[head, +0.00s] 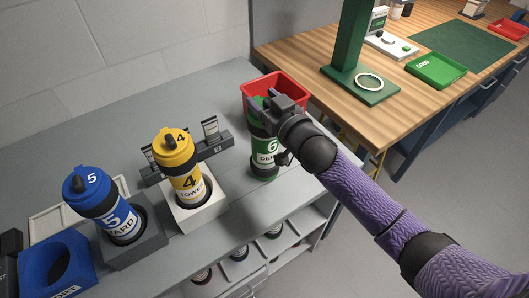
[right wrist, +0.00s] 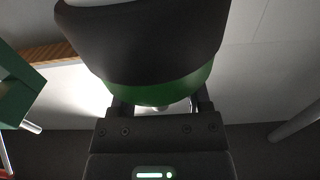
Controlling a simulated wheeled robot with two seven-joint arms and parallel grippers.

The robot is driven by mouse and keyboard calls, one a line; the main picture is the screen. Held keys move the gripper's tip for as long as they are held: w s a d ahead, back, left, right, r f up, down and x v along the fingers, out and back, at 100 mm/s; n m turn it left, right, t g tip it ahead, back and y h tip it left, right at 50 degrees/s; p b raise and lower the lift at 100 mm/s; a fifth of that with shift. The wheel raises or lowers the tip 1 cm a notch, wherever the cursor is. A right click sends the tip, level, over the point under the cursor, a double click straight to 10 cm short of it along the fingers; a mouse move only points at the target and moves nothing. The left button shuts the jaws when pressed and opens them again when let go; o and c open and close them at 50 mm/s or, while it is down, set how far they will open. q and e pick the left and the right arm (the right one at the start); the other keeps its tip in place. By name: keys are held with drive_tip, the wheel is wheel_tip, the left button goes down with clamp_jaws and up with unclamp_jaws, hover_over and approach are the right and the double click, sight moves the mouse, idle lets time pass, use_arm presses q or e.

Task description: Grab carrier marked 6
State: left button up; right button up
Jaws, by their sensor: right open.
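The green carrier marked 6 (head: 266,148) stands upright, slightly tilted in the picture, at the right end of the grey table. Its white label shows the 6 and part of a word. My right gripper (head: 262,101) is at the carrier's upper part, its jaws open; the hand hides the carrier's top. In the right wrist view, the carrier's dark band and green rim (right wrist: 165,88) fill the upper middle, just beyond the open jaws (right wrist: 161,106). I cannot tell whether the fingers touch it. My left gripper is not in view.
A yellow carrier marked 4 (head: 182,165) and a blue carrier marked 5 (head: 97,196) stand in holders to the left. A red bin (head: 288,84) is close behind the green carrier. A wooden bench (head: 300,50) with a green stand (head: 352,45) is at the right.

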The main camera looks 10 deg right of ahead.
clamp_jaws()
idle(0.8)
idle(0.5)
